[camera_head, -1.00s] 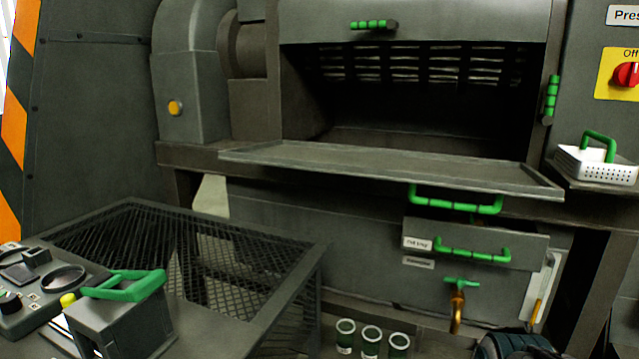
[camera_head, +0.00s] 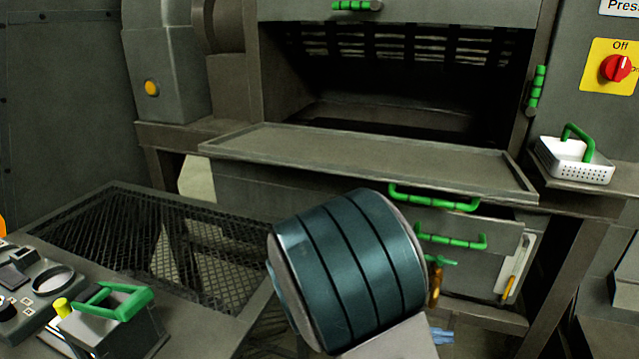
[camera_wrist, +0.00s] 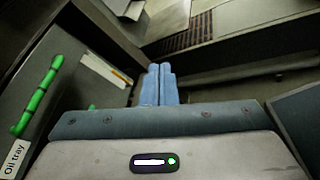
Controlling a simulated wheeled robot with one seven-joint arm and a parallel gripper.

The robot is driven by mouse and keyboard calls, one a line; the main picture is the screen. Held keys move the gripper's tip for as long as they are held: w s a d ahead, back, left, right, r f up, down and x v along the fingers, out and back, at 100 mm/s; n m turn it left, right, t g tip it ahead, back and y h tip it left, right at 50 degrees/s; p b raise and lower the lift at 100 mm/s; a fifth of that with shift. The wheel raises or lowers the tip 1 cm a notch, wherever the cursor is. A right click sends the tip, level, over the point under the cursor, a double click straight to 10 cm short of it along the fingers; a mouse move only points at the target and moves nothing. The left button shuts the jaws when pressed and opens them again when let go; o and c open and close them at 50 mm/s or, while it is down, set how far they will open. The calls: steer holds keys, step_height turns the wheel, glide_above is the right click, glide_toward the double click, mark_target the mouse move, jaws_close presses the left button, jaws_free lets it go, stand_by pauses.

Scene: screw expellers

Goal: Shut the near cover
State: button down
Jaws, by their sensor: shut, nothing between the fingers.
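A grey cover panel (camera_head: 300,150) lies folded down, nearly level, below the dark opening of the press. It has a green bar handle (camera_head: 434,198) at its front edge, towards the right. My gripper is mostly hidden behind my arm in the head view; its blue fingertips (camera_head: 442,336) show low, below and apart from the cover's handle. In the wrist view the two blue fingers (camera_wrist: 158,85) are together with nothing between them.
A drawer with a green handle (camera_head: 450,240) sits under the cover, with a tap (camera_head: 436,280) below. An "Oil tray" label (camera_wrist: 14,160) shows in the wrist view. A white basket (camera_head: 575,160) stands right; a mesh-topped stand (camera_head: 150,235) and control box (camera_head: 40,285) lie left.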

steer(key=w+a+r+n+t+h+p, duration=0.3)
steer(key=w+a+r+n+t, duration=0.5)
steer(key=a+r+t, duration=0.15)
steer(key=w+a+r+n+t+y+p, duration=0.1)
steer(key=a+r+n+t+y, duration=0.2)
steer(key=a+n+t+y, duration=0.35)
steer(key=a+r+n+t+y+p, duration=0.1)
steer(key=a+r+n+t+y, duration=0.35)
steer(key=a+t, duration=0.4)
steer(key=w+d+r+g+h, duration=0.1)
steer(key=w+r, duration=0.4)
steer(key=w, duration=0.2)
steer(key=shift+w+d+n, duration=0.2)
steer(key=shift+n, duration=0.1)
steer(key=shift+r, duration=0.2)
